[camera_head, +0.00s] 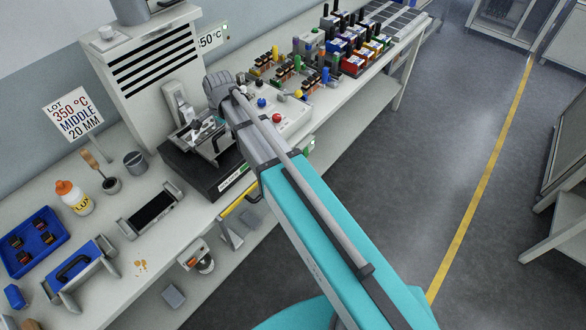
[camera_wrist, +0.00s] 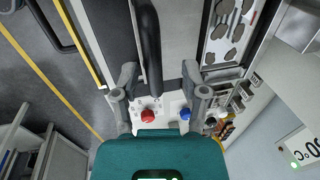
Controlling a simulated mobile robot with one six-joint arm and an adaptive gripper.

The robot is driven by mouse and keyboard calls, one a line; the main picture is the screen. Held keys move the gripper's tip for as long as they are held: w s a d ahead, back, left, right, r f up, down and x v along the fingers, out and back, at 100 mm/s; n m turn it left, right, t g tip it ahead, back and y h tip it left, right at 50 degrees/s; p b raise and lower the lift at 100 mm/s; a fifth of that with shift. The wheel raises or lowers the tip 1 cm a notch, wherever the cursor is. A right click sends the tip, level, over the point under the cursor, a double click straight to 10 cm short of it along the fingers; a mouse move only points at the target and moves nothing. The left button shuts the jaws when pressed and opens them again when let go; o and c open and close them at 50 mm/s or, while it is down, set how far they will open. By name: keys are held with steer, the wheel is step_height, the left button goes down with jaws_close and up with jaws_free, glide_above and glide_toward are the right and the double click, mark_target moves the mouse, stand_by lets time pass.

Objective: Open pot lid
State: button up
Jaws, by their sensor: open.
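My gripper (camera_wrist: 158,75) is open in the wrist view, its two grey fingers apart. A black bar-shaped handle (camera_wrist: 148,40) runs down between the fingers; I cannot tell whether either finger touches it. It lies over a smooth grey panel (camera_wrist: 183,30), which may be the pot lid. In the head view the solder machine (camera_head: 205,180) has a dark base and metal parts on top. My arm reaches over its right side and hides part of it. I cannot make out the pot opening or clearly tell the lid there.
A white vented cabinet (camera_head: 150,60) stands behind the machine. A red button (camera_wrist: 148,116) and a blue button (camera_wrist: 185,114) sit beyond the fingers. A bottle (camera_head: 73,197), a grey cup (camera_head: 136,162) and a blue tray (camera_head: 33,241) stand at left.

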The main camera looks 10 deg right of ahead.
steer(key=shift+w+a, duration=0.5)
steer(key=shift+w, duration=0.15)
steer(key=shift+w+a, duration=0.65)
steer(key=shift+w, duration=0.25)
step_height(320, 180, up, 3)
steer(key=p, duration=0.3)
step_height(320, 180, up, 11)
steer(key=p, duration=1.1)
glide_above(225, 142)
steer(key=s+d+f+n+g+b, duration=0.1)
steer(key=s+d+f+n+b, duration=0.4)
steer(key=s+d+f+b, duration=0.4)
steer(key=s+d+f+n+h+b, duration=0.1)
steer(key=s+d+f+n+b, duration=0.4)
steer(key=s+d+f+b, duration=0.4)
steer(key=shift+s+d+f+n+g+b, duration=0.3)
steer(key=shift+d+f+g+b, duration=0.1)
steer(key=shift+d+f+b, duration=2.3)
steer(key=shift+a+f, duration=0.3)
steer(key=shift+f, duration=0.05)
